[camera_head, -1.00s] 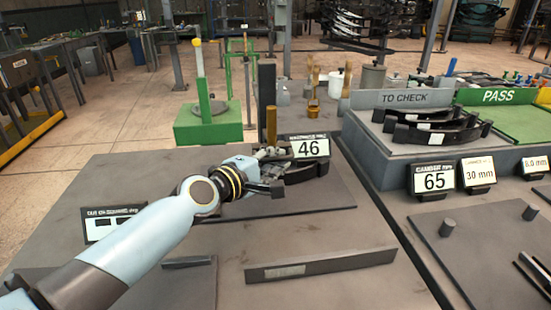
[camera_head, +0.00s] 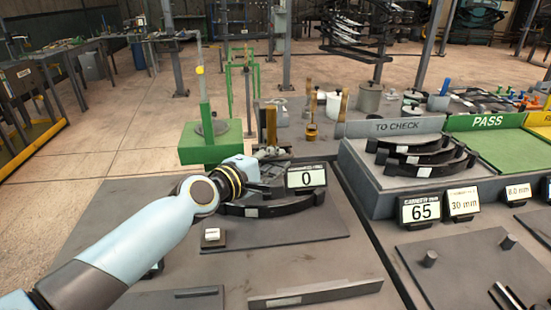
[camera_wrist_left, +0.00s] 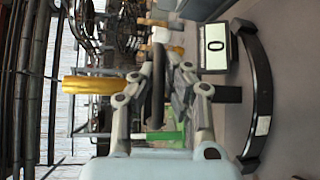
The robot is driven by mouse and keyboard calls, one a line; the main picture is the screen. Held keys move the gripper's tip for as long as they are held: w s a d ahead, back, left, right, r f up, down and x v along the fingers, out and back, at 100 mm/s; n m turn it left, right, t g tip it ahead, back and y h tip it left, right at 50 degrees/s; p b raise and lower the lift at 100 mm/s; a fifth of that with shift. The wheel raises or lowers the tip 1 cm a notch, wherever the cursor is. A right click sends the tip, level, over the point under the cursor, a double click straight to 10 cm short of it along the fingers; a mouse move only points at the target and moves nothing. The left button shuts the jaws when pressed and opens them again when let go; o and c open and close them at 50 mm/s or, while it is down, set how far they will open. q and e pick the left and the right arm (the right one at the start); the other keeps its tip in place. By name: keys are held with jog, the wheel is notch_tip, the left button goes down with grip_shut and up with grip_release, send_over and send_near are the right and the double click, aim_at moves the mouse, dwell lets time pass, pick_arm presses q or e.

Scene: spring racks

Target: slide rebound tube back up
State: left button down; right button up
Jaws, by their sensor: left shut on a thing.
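My left gripper (camera_head: 258,187) is low beside the dark curved leaf spring (camera_head: 275,207) and left of a small display reading 0 (camera_head: 306,179). In the left wrist view, its fingers (camera_wrist_left: 158,105) are closed around a dark straight bar (camera_wrist_left: 158,85). I cannot tell whether this bar is the rebound tube or part of it. A gold post (camera_head: 271,125) rises behind the gripper and shows sideways in the wrist view (camera_wrist_left: 92,85). The leaf spring also shows there (camera_wrist_left: 262,85). My right gripper is out of view.
A green block (camera_head: 208,150) with an upright post stands behind my left arm. The TO CHECK rack (camera_head: 350,170) with several dark leaf springs is at right, beside the green PASS area (camera_head: 505,150). A small white-topped block (camera_head: 213,236) and a flat strip (camera_head: 315,294) lie nearer.

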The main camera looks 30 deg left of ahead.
pick_arm(q)
jog(key=c, duration=1.5)
grip_release()
jog(key=shift+w+r, duration=0.1)
jog(key=shift+r, duration=0.45)
jog(key=shift+o, duration=0.6)
jog(key=shift+f, duration=0.2)
jog(key=v, duration=1.2)
jog(key=shift+f, duration=0.1)
